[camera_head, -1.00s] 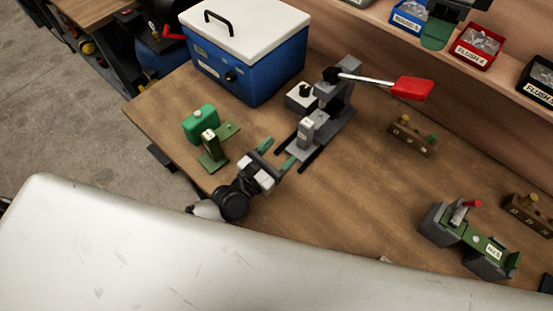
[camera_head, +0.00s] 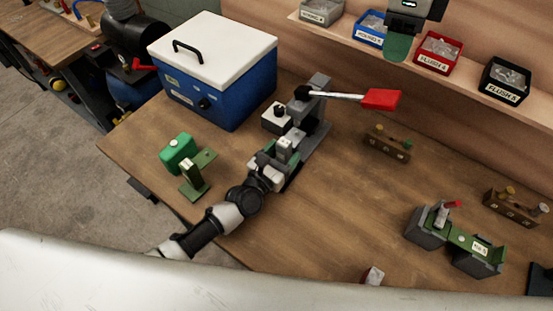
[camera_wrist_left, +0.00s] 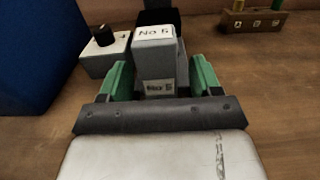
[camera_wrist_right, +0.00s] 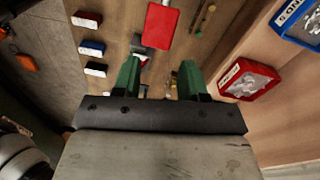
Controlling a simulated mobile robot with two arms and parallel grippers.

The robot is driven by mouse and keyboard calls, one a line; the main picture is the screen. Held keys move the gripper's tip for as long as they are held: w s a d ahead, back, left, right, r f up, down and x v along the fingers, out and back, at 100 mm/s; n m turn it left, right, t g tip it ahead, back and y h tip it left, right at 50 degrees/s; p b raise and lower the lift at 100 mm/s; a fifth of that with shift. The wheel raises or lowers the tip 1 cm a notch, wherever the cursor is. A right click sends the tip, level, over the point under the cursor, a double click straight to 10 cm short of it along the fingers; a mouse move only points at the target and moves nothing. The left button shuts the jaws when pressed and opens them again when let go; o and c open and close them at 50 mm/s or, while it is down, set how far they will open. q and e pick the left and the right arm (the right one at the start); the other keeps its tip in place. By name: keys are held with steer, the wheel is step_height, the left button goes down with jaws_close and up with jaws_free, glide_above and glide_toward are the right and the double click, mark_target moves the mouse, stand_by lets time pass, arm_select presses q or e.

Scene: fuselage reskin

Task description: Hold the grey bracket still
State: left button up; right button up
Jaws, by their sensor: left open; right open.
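The grey bracket (camera_head: 286,147), labelled "No 5", stands upright at the near end of the grey press (camera_head: 314,122) with the red-handled lever (camera_head: 380,98). In the left wrist view the bracket (camera_wrist_left: 156,62) stands between the two green fingers. My left gripper (camera_head: 274,154) is open around it, with a visible gap at least on the right side. Whether the left finger touches cannot be told. My right gripper (camera_head: 397,45) is open and empty, raised in front of the shelf; in the right wrist view its fingers (camera_wrist_right: 160,78) have nothing between them.
A blue box (camera_head: 220,85) with a white lid stands behind left. A white knob box (camera_head: 277,118) is beside the press. A green stand (camera_head: 194,175), a green-grey fixture (camera_head: 455,238) and wooden blocks (camera_head: 387,145) are on the bench. Bins (camera_head: 437,52) line the shelf.

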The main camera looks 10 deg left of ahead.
arm_select(q)
steer(key=c, duration=1)
steer(key=shift+c, duration=0.3)
arm_select(e)
steer(key=shift+c, duration=1.8)
steer(key=shift+s+f+n, duration=0.15)
steer(key=shift+s+n, duration=0.1)
steer(key=shift+n, duration=0.95)
jaws_close()
steer(key=shift+s+d+f+n+t+y, duration=0.15)
steer(key=shift+f+n+t, duration=0.1)
steer(key=shift+n, duration=0.25)
steer(key=shift+d+f+n+t+y, duration=0.15)
steer(key=shift+f+n, duration=0.1)
steer(key=shift+n, duration=0.25)
steer(key=shift+f, duration=2.7)
